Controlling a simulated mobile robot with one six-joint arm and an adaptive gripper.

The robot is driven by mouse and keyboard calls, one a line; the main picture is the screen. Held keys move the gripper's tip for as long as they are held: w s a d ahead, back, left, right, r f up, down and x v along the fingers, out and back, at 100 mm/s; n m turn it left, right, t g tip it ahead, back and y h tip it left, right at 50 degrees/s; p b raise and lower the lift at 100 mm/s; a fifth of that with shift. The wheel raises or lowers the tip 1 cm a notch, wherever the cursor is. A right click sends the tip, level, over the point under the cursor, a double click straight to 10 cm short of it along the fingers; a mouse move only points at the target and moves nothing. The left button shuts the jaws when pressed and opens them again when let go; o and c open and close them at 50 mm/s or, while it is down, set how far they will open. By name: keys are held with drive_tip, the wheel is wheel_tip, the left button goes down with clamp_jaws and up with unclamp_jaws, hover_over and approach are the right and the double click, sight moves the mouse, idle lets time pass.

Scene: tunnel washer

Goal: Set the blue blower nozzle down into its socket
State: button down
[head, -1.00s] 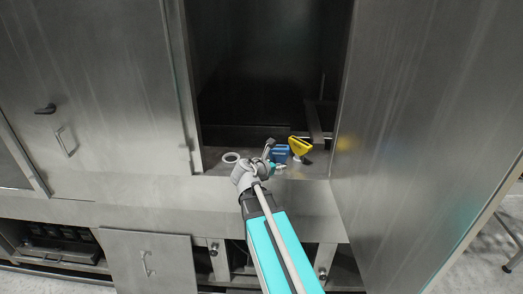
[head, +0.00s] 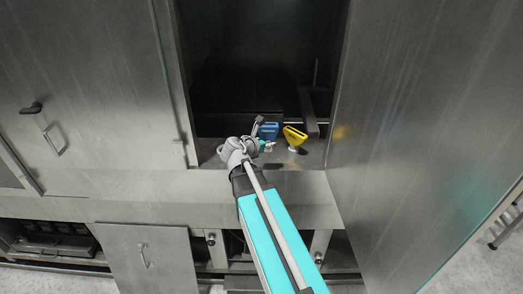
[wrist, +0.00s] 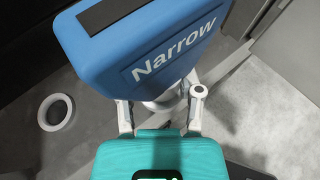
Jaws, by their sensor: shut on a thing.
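The blue nozzle (head: 268,131), a flat wedge, is held in my gripper (head: 262,146) at the front of the dark opening. In the wrist view the blue nozzle (wrist: 145,45) shows the word "Narrow" and a black strip. The two fingers of my gripper (wrist: 160,108) are shut around its pale neck, below the wedge. A white ring (wrist: 56,112), which looks like an empty socket, lies on the grey surface left of the nozzle, apart from it. My arm seems to cover that ring in the head view.
A yellow nozzle (head: 295,136) stands just right of the blue one on a white base. A tall metal panel (head: 420,140) bounds the right side and a metal door (head: 85,80) the left. The ledge left of the gripper looks clear.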

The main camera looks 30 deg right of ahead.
drive_tip(key=w+d+f+b, duration=0.1)
drive_tip(key=w+f+b, duration=0.1)
drive_tip(key=w, duration=0.1)
drive_tip(key=w+d+f+b, duration=0.2)
drive_tip(key=w+f+b, duration=0.1)
drive_tip(key=w, duration=0.1)
drive_tip(key=w+d+f+b, duration=0.1)
drive_tip(key=w+f+b, duration=0.1)
drive_tip(key=w+f, duration=0.1)
drive_tip(key=shift+w+d+b, duration=0.25)
drive_tip(key=shift+w+b, duration=0.05)
drive_tip(key=shift+w, duration=0.1)
drive_tip(key=shift+w+d+f+b, duration=0.15)
drive_tip(key=shift+w+f+b, duration=0.25)
drive_tip(key=shift+w+b, duration=0.05)
drive_tip(key=shift+w+d+f+b, duration=0.15)
drive_tip(key=shift+w+f+b, duration=0.2)
drive_tip(key=shift+f+b, duration=1.45)
drive_tip(key=shift+b, duration=0.05)
drive_tip(key=shift+f, duration=0.15)
drive_tip(key=shift+c, duration=1.3)
unclamp_jaws()
